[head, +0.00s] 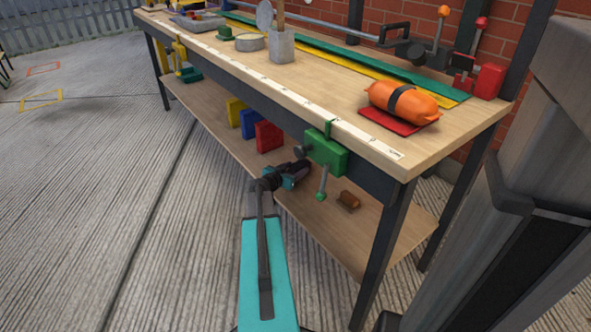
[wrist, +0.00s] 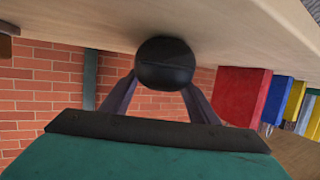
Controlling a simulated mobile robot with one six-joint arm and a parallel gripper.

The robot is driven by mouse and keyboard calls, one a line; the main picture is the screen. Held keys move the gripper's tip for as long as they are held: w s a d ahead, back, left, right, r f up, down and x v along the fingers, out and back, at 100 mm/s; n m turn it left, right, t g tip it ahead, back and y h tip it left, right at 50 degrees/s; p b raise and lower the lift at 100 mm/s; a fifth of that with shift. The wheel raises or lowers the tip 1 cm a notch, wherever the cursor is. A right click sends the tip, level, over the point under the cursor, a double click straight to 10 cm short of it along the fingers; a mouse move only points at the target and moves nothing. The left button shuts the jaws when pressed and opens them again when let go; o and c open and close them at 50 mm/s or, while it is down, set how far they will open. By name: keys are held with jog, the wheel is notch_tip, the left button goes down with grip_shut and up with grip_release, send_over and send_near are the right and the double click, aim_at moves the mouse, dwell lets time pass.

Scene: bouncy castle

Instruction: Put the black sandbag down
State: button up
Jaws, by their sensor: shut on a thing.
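The black sandbag (wrist: 165,62) is a dark rounded bag between the two fingers of my gripper (wrist: 160,82) in the wrist view. The fingers are shut on its sides. The wrist picture looks upside down, with the pale wooden lower shelf (wrist: 60,22) along its top. The bag overlaps this shelf in the picture; I cannot tell whether it touches. In the head view my gripper (head: 296,172) reaches under the workbench top, above the lower shelf (head: 400,228). The bag is mostly hidden there.
Yellow (head: 236,117), blue (head: 250,124) and red (head: 268,136) blocks stand on the shelf left of my gripper. A green clamp (head: 326,153) hangs from the bench edge close by. A small brown item (head: 349,200) lies to the right. An orange bag (head: 402,102) lies on the bench top.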

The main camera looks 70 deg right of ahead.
jog(key=shift+r, duration=0.1)
jog(key=o, duration=1.8)
jog(key=shift+o, duration=0.2)
jog(key=shift+p+v, duration=0.95)
jog(key=shift+v, duration=5.05)
jog(key=shift+w, duration=0.1)
